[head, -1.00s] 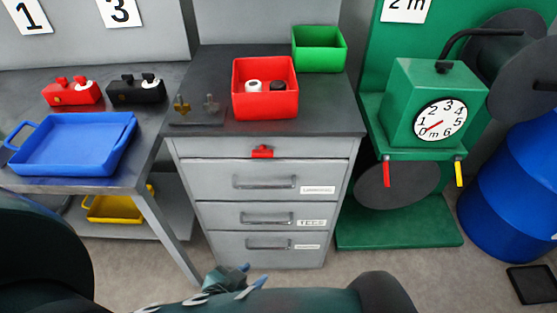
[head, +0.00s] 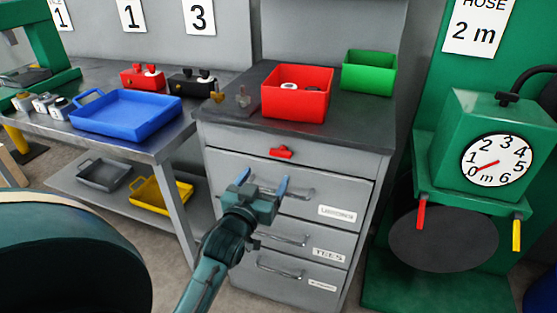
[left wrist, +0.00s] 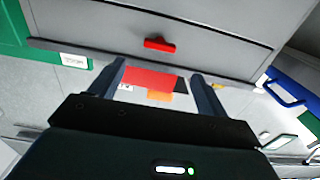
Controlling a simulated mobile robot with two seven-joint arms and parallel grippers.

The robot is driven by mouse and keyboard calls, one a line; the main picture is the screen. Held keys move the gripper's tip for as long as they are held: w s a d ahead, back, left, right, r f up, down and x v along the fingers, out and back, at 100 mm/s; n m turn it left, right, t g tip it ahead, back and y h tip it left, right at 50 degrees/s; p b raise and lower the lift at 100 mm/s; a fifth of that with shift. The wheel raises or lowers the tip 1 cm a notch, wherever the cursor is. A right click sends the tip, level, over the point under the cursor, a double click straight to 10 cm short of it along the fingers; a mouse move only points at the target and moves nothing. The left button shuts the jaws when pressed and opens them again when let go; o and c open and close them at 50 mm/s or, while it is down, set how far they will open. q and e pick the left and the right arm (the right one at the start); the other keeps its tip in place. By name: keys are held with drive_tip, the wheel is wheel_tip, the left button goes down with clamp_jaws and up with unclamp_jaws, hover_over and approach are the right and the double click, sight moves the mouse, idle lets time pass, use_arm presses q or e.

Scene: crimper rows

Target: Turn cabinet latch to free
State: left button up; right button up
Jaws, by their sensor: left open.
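The cabinet latch (head: 281,152) is a small red handle on the grey strip above the top drawer. It looks roughly level, and it also shows in the left wrist view (left wrist: 159,45), ahead of the fingers. My left gripper (head: 262,181) is open and empty in front of the top drawer, a little below and left of the latch in the head view, apart from it. Its two fingers (left wrist: 158,72) show in the left wrist view with nothing gripped between them. The grey cabinet (head: 235,166) has labelled drawers that look shut. My right gripper is not in view.
A red bin (head: 297,103) and green bin (head: 369,75) stand on the cabinet top. A bench with a blue tray (head: 125,117) is at left. A green hose stand with a dial (head: 497,160) is at right. The space before the latch looks clear.

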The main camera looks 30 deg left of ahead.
sight(279, 156)
use_arm(q)
drive_tip(key=x, duration=1)
drive_tip(key=shift+w+f, duration=0.1)
drive_tip(key=shift+w, duration=0.05)
drive_tip(key=shift+d, duration=0.1)
drive_tip(key=c, duration=1)
